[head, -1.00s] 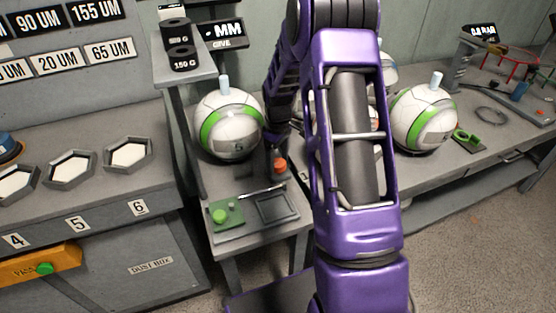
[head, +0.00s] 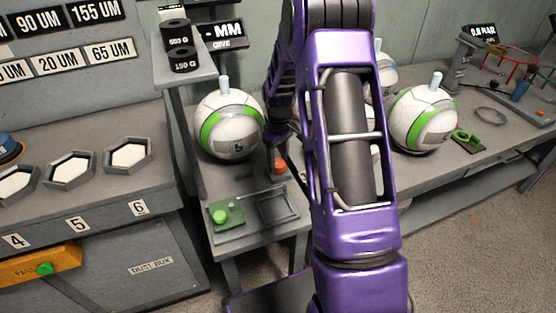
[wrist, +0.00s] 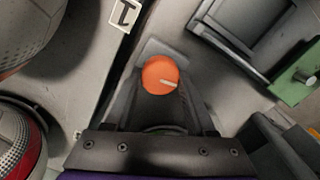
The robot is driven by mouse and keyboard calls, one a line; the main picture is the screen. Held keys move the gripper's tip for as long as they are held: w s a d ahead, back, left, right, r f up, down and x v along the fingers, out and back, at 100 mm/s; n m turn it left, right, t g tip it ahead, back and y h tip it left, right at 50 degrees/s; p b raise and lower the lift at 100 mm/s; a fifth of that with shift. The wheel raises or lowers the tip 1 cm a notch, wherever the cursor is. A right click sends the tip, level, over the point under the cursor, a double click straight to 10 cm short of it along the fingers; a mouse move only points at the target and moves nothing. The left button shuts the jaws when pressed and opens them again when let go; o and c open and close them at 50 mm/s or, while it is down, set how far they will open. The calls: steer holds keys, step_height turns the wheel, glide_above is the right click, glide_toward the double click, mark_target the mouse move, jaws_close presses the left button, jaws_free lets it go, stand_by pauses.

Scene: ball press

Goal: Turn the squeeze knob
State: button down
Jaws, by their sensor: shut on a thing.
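The squeeze knob (head: 279,167) is a small round orange knob on the grey bench beside the white ball. In the wrist view the knob (wrist: 158,73) shows from above with a short white mark pointing right and slightly down. My gripper (wrist: 162,92) is shut on the knob, with one dark finger on each side of it. In the head view my purple arm reaches down to the knob and its links hide most of the gripper.
A white and green ball (head: 229,125) stands left of my gripper. In front are a green button (head: 220,216) and a shallow dark tray (head: 279,207). A second ball (head: 421,119) stands on the right bench.

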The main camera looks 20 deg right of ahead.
mark_target(279, 162)
steer(key=m, duration=0.8)
steer(key=shift+m+p, duration=0.3)
steer(key=shift+p, duration=0.05)
steer(key=c, duration=1.6)
jaws_free()
steer(key=shift+d, duration=0.1)
steer(key=c, duration=1.6)
jaws_free()
steer(key=shift+c, duration=1.2)
jaws_free()
step_height(279, 162, up, 18)
steer(key=p, duration=0.2)
steer(key=shift+f+p, duration=0.25)
steer(key=shift+p, duration=0.05)
